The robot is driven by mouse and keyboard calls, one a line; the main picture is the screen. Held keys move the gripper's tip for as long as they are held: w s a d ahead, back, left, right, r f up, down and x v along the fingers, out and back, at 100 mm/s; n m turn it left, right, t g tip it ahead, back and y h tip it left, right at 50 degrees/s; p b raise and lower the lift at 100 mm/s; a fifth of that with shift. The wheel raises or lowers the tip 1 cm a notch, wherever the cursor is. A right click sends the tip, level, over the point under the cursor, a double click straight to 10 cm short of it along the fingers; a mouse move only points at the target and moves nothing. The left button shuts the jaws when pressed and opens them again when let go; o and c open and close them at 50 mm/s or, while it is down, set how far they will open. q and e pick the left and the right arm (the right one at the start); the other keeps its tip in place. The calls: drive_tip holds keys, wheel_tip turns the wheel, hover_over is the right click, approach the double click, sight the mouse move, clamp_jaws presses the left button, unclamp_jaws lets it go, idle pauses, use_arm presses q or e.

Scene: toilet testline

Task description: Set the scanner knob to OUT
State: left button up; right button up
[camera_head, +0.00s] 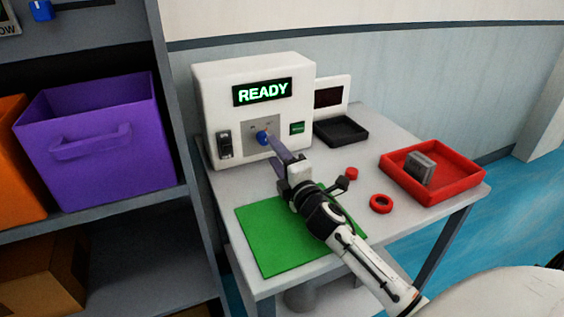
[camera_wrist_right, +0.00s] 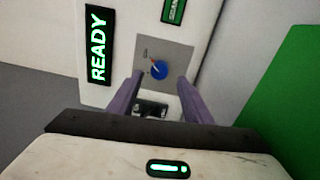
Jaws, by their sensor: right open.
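The white scanner box (camera_head: 210,92) stands at the back left of the table, its display reading READY. Its blue knob (camera_head: 263,137) sits on a grey plate on the front face. In the right wrist view the knob (camera_wrist_right: 159,70) lies ahead of the fingers, between their lines, with a small red mark beside it. My right gripper (camera_head: 279,150) is open, with its purple fingers pointing at the knob. In the right wrist view the gripper (camera_wrist_right: 158,90) shows nothing between its fingertips; I cannot tell whether they touch the knob. The knob's labels are too small to read. My left gripper is out of view.
A green mat (camera_head: 262,238) lies under my right arm. A red tray (camera_head: 455,192) holding a grey block, a red ring (camera_head: 381,204), a small red piece (camera_head: 352,173) and a black tray (camera_head: 341,131) are to the right. A shelf with a purple bin (camera_head: 100,145) stands left.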

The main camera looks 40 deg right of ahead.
drive_tip(key=shift+v, duration=2.3)
